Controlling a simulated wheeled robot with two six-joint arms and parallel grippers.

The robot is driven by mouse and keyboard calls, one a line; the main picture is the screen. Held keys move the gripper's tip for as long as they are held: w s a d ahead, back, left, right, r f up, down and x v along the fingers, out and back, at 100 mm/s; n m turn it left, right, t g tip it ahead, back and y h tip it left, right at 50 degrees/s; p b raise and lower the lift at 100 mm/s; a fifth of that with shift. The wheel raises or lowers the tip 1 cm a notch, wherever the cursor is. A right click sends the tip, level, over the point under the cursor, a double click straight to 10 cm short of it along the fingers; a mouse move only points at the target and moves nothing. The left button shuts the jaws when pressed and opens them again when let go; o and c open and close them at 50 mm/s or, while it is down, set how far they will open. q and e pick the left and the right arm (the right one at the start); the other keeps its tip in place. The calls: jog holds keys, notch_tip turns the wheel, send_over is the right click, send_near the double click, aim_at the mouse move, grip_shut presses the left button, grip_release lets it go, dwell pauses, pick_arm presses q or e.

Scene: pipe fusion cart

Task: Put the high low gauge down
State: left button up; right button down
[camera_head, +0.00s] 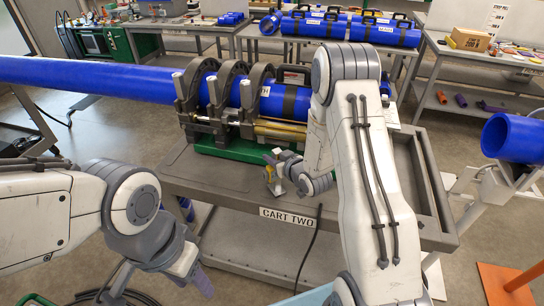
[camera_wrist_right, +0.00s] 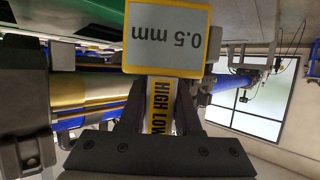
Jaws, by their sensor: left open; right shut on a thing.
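The high low gauge (camera_wrist_right: 167,38) is held in my right gripper (camera_wrist_right: 160,105). In the right wrist view it has a yellow-framed grey face reading "0.5 mm", upside down, and a yellow "HIGH LOW" label between the fingers. In the head view my right gripper (camera_head: 272,172) is over the cart top, in front of the fusion machine, and the gauge (camera_head: 277,188) shows small there. I cannot tell whether the gauge touches the cart. My left gripper (camera_head: 162,280) is open and empty at the lower left, in front of the cart.
The grey cart (camera_head: 370,222), labelled "CART TWO", has bare top to the left and right of my right gripper. The fusion machine (camera_head: 218,118) on it clamps a long blue pipe (camera_head: 100,80). Another blue pipe end (camera_head: 510,138) stands at the right. Benches with blue pipes are behind.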

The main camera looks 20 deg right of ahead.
jog(key=shift+f, duration=0.1)
jog(key=c, duration=0.6)
grip_release()
